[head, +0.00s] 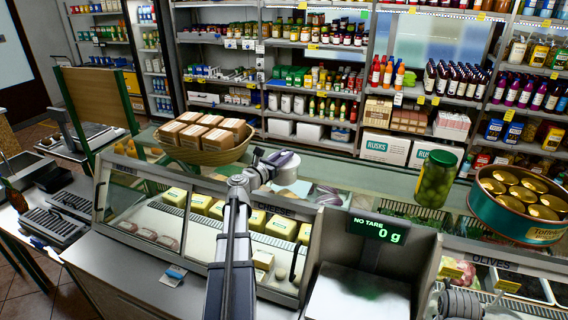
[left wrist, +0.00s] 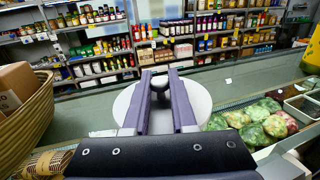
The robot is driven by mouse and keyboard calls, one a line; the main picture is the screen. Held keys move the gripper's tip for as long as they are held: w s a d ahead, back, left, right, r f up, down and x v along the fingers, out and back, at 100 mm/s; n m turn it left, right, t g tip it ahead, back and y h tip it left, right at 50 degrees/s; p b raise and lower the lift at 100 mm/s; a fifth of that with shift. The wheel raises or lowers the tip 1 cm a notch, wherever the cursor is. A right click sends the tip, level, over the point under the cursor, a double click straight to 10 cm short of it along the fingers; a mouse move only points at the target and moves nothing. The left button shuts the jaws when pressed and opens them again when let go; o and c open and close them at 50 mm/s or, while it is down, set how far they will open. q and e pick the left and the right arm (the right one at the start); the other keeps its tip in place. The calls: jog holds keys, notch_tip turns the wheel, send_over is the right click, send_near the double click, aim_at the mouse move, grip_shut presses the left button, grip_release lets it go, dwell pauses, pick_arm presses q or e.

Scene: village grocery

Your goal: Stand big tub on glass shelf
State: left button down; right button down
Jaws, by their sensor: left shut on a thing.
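A big white tub (head: 288,174) with a round pale lid is at the middle of the head view, over the glass shelf (head: 338,163) on top of the counter. Whether the tub's base touches the glass is hidden. My right gripper is not seen; only a grey part of my right arm shows at the lower right.
On the glass shelf, a wicker basket (head: 204,155) of boxes stands left of the tub. A jar of green things (head: 436,180) and a large round tin (head: 480,206) stand to the right. Bare glass lies between tub and jar. A scale display (head: 380,228) rises in front.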

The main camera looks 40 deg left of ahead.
pick_arm(q)
jog(key=shift+f, duration=0.1)
jog(key=shift+f, duration=0.1)
jog(key=c, duration=1.2)
grip_release()
jog(key=shift+f, duration=0.1)
jog(key=o, duration=0.5)
jog(key=shift+r+p, duration=0.3)
jog(key=shift+r, duration=0.05)
jog(key=s, duration=1.2)
jog(key=shift+d+f, duration=0.1)
jog(key=shift+d, duration=0.2)
jog(key=shift+s+f, duration=0.1)
